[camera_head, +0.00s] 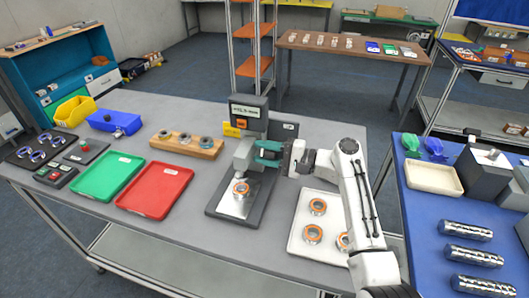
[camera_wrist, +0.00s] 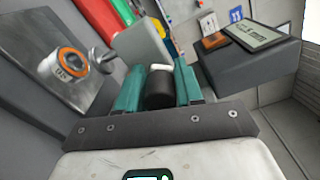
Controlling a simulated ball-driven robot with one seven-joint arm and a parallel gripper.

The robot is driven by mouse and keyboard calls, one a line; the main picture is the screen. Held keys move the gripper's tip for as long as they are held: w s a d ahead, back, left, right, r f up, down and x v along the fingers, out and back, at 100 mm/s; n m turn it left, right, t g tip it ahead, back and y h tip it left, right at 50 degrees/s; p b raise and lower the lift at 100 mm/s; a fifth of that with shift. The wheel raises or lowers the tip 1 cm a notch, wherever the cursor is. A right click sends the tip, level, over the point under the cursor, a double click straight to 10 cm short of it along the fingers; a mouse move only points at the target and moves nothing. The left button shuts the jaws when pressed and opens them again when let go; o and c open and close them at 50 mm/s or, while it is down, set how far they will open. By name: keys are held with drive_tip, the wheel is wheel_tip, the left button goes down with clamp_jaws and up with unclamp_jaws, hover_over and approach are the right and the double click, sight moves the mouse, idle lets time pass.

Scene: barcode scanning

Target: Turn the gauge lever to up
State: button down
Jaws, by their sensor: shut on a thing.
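The gauge (camera_head: 250,112) stands at the back of its dark base on the grey table, with a labelled head on top. Its display box (camera_wrist: 250,38) is at the upper right in the wrist view. My gripper (camera_head: 264,155) is beside the gauge column, reaching in from the right. In the wrist view its teal fingers (camera_wrist: 160,88) are closed around the dark, rounded lever handle (camera_wrist: 159,90), which has a pale end. The lever is hidden behind the fingers in the head view. An orange-and-silver ring (camera_head: 240,188) sits on the gauge plate under the probe; it also shows in the wrist view (camera_wrist: 69,63).
A white tray (camera_head: 293,240) with several rings lies right of the gauge, below my arm. A wooden block (camera_head: 211,152) with rings, a red tray (camera_head: 155,190) and a green tray (camera_head: 107,176) lie to the left. A blue table (camera_head: 420,225) is at the right.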

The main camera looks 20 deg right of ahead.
drive_tip(key=c, duration=1)
unclamp_jaws()
drive_tip(key=shift+w+d+r, duration=0.15)
drive_tip(key=shift+w+r, duration=0.05)
drive_tip(key=shift+r, duration=0.2)
drive_tip(key=shift+o, duration=0.6)
drive_tip(key=shift+f, duration=0.2)
drive_tip(key=shift+s, duration=0.1)
drive_tip(key=shift+f, duration=0.1)
drive_tip(key=b+v, duration=0.2)
drive_tip(key=v, duration=0.8)
drive_tip(key=shift+s+d, duration=0.2)
drive_tip(key=shift+d, duration=0.1)
